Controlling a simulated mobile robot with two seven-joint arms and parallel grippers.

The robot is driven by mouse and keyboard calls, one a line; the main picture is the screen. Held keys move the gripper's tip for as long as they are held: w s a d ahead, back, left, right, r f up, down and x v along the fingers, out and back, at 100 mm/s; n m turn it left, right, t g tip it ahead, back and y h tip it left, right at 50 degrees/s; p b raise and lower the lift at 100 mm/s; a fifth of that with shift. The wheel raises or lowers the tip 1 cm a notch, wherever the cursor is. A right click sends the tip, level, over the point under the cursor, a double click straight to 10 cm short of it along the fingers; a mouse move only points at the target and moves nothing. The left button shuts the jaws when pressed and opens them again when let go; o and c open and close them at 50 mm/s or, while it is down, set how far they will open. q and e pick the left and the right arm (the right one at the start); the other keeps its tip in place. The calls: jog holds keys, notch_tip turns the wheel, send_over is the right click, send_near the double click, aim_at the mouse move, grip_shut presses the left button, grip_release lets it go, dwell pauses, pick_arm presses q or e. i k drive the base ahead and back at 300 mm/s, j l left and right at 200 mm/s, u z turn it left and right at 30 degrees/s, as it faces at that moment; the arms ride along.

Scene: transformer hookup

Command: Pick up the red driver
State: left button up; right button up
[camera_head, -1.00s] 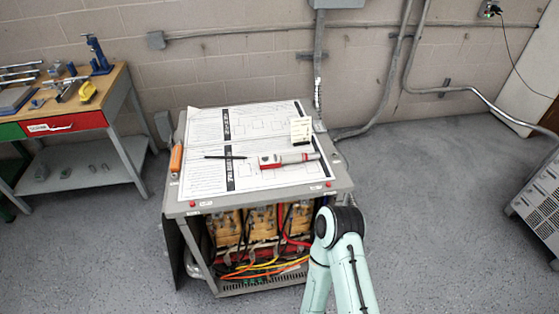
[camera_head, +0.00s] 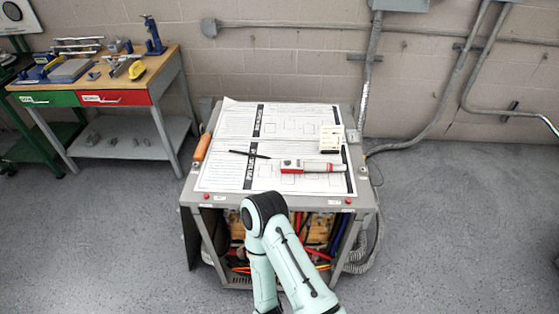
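A red and pale grey hand tool (camera_head: 312,167) lies on its side across the printed sheets on top of the grey cabinet (camera_head: 230,200), right of the middle. It is the only mainly red tool on this top, but I cannot tell for certain that it is the driver. Nothing touches it from above. One of my pale green arms bends in front of the cabinet, below and nearer than the tool. Neither gripper shows in this view.
An orange-handled tool (camera_head: 202,147) lies at the cabinet top's left edge. A black pen (camera_head: 249,154) and a small cream block (camera_head: 331,138) are near the red tool. A workbench (camera_head: 174,60) stands at left. Wires show in the cabinet's open front. Floor is clear at right.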

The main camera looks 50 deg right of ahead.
aim_at(305, 167)
jog(key=k+l+u, duration=0.7)
jog(key=l, duration=0.15)
jog(key=k+l+u, duration=0.3)
jog(key=k+l, duration=0.7)
jog(key=k, duration=0.15)
jog(key=k+l, duration=0.35)
jog(key=k, duration=0.1)
